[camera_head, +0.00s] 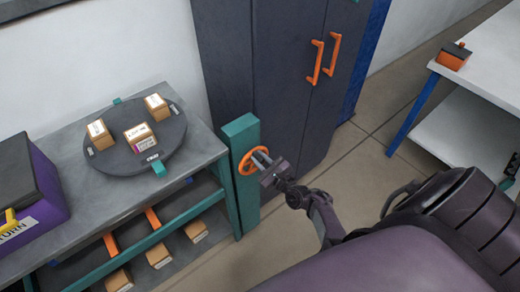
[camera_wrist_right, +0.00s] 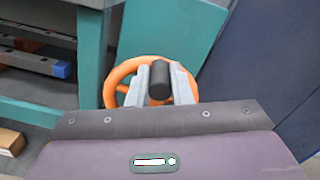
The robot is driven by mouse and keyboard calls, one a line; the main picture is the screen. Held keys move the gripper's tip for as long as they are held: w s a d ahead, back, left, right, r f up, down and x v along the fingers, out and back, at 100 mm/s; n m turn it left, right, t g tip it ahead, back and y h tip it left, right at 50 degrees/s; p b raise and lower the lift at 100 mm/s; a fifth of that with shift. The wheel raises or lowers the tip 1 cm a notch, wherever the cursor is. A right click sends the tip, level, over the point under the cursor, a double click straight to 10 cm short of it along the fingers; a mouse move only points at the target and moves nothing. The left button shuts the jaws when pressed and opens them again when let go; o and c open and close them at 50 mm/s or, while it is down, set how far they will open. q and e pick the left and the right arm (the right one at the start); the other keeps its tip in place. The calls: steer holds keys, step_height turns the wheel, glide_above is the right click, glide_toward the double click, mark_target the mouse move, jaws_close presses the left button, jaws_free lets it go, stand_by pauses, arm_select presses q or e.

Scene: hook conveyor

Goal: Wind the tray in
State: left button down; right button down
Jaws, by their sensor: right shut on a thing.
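An orange handwheel (camera_head: 245,162) is mounted on a teal post (camera_head: 241,128) at the right end of the grey bench. My right gripper (camera_head: 262,159) is at the wheel. In the right wrist view its fingers are shut on a black handle (camera_wrist_right: 158,82) that stands out from the orange wheel (camera_wrist_right: 118,78). A round dark tray (camera_head: 112,158) lies on the bench top, with three small cardboard boxes (camera_head: 140,137) on it and teal tabs at its edge. My left gripper is not in view.
A purple bin (camera_head: 42,183) stands on the bench at the left. More boxes (camera_head: 158,256) sit on the shelf below. A dark cabinet (camera_head: 285,75) with orange handles stands behind the post. A white table (camera_head: 490,60) is at the right, with open floor between.

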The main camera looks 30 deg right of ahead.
steer(key=c, duration=1.3)
jaws_free()
steer(key=shift+d+f, duration=0.1)
steer(key=s, duration=0.7)
steer(key=shift+s+d, duration=0.3)
steer(key=shift+s, duration=0.1)
